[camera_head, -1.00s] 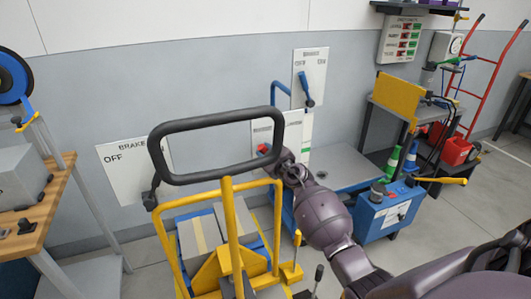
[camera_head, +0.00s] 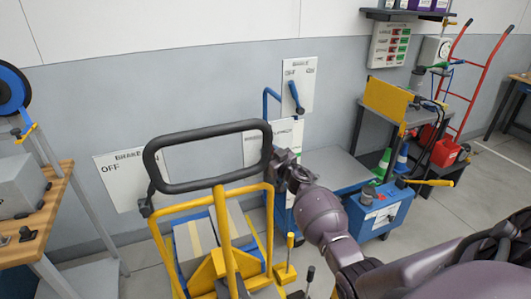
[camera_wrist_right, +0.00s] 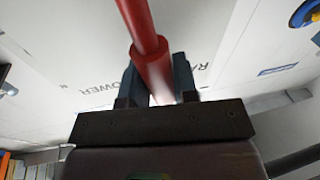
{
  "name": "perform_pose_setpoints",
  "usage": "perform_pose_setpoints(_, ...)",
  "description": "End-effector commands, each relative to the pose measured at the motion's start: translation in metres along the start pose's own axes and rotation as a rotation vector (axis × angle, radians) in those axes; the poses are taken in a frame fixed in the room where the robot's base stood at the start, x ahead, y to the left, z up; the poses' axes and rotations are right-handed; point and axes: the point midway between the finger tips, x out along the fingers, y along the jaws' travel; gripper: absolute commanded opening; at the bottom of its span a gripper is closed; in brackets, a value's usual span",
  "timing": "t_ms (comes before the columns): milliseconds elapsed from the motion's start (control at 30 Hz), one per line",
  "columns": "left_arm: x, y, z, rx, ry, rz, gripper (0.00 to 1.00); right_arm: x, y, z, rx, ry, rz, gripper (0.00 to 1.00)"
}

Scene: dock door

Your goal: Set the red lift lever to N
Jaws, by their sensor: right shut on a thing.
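The red lift lever (camera_wrist_right: 146,38) runs up and away between the fingers in the right wrist view. My right gripper (camera_wrist_right: 158,82) is shut on its thicker lower part. In the head view my right gripper (camera_head: 277,163) is beside the right end of the black loop handle, and the red lever is hidden there. My left gripper is not in view.
The black loop handle (camera_head: 205,133) and yellow cart frame (camera_head: 222,215) stand close left of my right arm. A blue lever (camera_head: 295,97) is on a wall plate behind. A blue box with a yellow handle (camera_head: 380,208) stands to the right. A wooden bench (camera_head: 45,215) is at left.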

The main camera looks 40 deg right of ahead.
Motion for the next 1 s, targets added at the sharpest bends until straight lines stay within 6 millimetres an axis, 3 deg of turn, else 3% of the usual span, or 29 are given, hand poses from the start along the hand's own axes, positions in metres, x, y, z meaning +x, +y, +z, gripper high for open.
perform_pose_setpoints(300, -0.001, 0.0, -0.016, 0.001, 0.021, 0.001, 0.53, -0.003, 0.011, 0.001, 0.104, 0.019, 0.014, 0.0)
perform_pose_setpoints(833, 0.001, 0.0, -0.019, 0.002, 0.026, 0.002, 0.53, -0.004, 0.013, 0.003, 0.125, 0.022, 0.017, 0.0)
perform_pose_setpoints(867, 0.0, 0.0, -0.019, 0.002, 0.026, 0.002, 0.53, -0.004, 0.013, 0.003, 0.125, 0.022, 0.017, 0.3)
perform_pose_setpoints(1000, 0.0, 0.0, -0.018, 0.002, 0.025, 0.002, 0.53, -0.003, 0.013, 0.002, 0.125, 0.023, 0.017, 0.52)
